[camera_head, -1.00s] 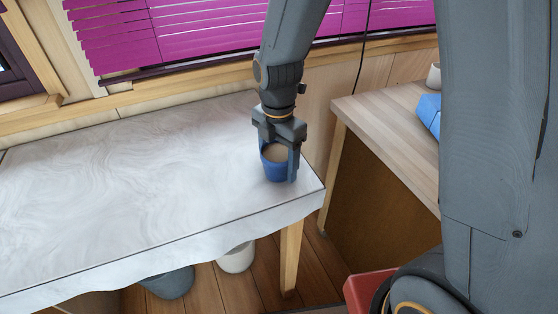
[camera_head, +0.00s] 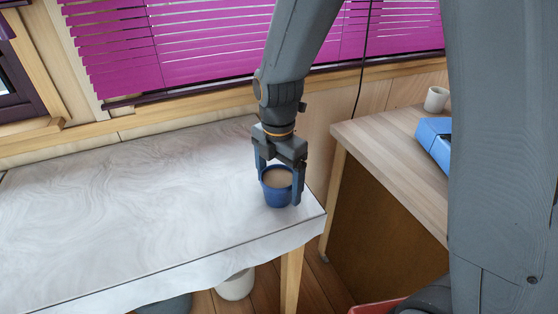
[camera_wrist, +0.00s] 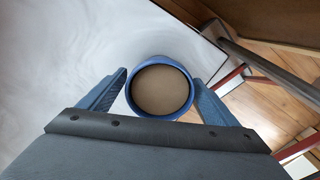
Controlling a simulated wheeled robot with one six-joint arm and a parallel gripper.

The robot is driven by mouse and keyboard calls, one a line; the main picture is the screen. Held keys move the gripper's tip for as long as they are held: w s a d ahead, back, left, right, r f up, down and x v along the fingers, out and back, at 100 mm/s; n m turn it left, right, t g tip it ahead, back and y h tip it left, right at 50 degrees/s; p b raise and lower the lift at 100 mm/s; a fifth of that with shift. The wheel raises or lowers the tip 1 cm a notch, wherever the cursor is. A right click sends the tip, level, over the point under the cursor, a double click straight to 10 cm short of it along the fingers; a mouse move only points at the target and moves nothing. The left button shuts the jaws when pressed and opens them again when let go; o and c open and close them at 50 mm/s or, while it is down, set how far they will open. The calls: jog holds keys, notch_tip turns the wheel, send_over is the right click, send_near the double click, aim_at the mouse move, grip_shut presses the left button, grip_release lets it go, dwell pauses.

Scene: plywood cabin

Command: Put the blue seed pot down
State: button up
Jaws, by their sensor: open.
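The blue seed pot (camera_head: 277,194), filled with brown matter, stands upright on the white marbled table (camera_head: 120,200) near its right end. It also shows in the wrist view (camera_wrist: 160,115), close to the table's edge. My gripper (camera_head: 280,192) is above and around the pot, pointing down, with one finger on each side. The fingers (camera_wrist: 160,90) are open, with a gap beside the pot in the wrist view. The pot's underside is hidden.
A wooden desk (camera_head: 385,140) stands to the right across a gap, with a blue box (camera_head: 434,142) and a pale cup (camera_head: 436,99) on it. A white pot (camera_head: 236,285) is on the floor under the table. Magenta blinds (camera_head: 200,45) hang behind. The table's left part is clear.

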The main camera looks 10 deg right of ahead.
aim_at(280, 179)
notch_tip(280, 179, up, 10)
jog(key=shift+b, duration=1.05)
jog(key=shift+d+m, duration=0.2)
jog(key=shift+m, duration=0.1)
jog(key=s+d+f+m, duration=0.3)
jog(key=d+m, duration=0.3)
jog(key=m, duration=0.6)
jog(key=s+d+f+m+t, duration=0.1)
jog(key=s+d+f+m, duration=0.3)
jog(key=m, duration=0.9)
jog(key=shift+s+d+f, duration=0.25)
jog(key=shift+d+f, duration=0.65)
jog(key=shift+d, duration=0.35)
